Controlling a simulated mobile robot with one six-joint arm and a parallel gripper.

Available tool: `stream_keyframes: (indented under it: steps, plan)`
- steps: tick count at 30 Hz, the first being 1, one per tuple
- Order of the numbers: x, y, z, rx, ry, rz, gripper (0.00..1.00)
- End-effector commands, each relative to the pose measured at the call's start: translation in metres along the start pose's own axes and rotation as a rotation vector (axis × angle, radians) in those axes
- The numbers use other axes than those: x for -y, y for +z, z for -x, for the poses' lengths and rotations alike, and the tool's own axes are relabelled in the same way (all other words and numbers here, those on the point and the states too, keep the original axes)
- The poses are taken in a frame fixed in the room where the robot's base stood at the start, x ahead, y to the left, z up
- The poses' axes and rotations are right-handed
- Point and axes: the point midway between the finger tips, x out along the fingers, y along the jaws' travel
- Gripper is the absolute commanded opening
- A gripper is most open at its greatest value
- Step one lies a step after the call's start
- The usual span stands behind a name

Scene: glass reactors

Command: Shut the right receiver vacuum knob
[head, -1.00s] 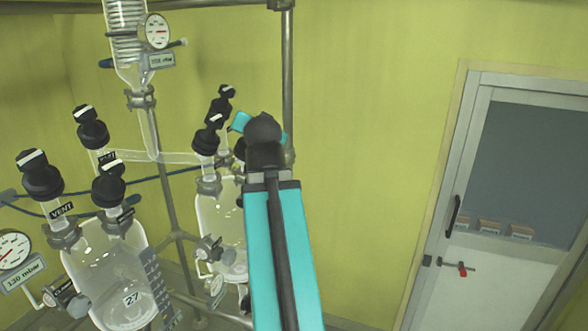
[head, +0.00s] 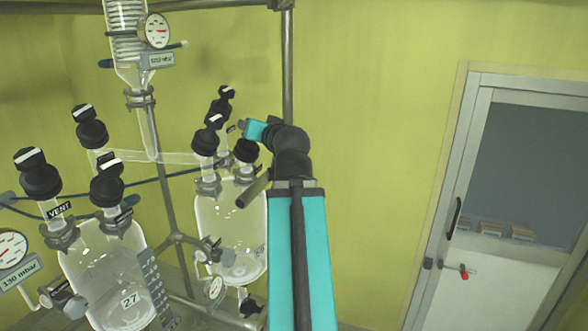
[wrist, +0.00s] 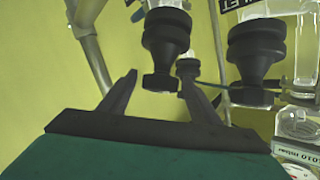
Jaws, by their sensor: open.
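The right receiver (head: 232,225) is a clear glass vessel with several black knobs on top: a front knob (head: 206,142), a back knob (head: 220,107) and a right knob (head: 246,151). I cannot read which one is the vacuum knob. My gripper (wrist: 158,78) is open and empty in the wrist view. One black knob (wrist: 166,42) shows ahead, its end appearing between the fingertips; contact cannot be told. Another knob (wrist: 256,58) is to the right, and a smaller one (wrist: 187,68) is farther back. In the head view, my wrist hides most of the gripper, just right of the knobs.
The left receiver (head: 105,275), marked 27, carries several black knobs, with a 130 mbar gauge (head: 12,248) beside it. A glass column with a gauge (head: 157,31) rises behind. A metal post (head: 288,70) stands behind my arm. Open space lies right, toward the door (head: 500,200).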

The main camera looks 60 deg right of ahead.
Motion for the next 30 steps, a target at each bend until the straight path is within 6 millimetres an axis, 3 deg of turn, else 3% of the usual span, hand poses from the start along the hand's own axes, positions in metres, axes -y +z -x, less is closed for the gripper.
stream_keyframes:
  steps: [30]
  plan:
    - [-0.0006,-0.0001,-0.0002,-0.001,-0.275,0.154,0.57]
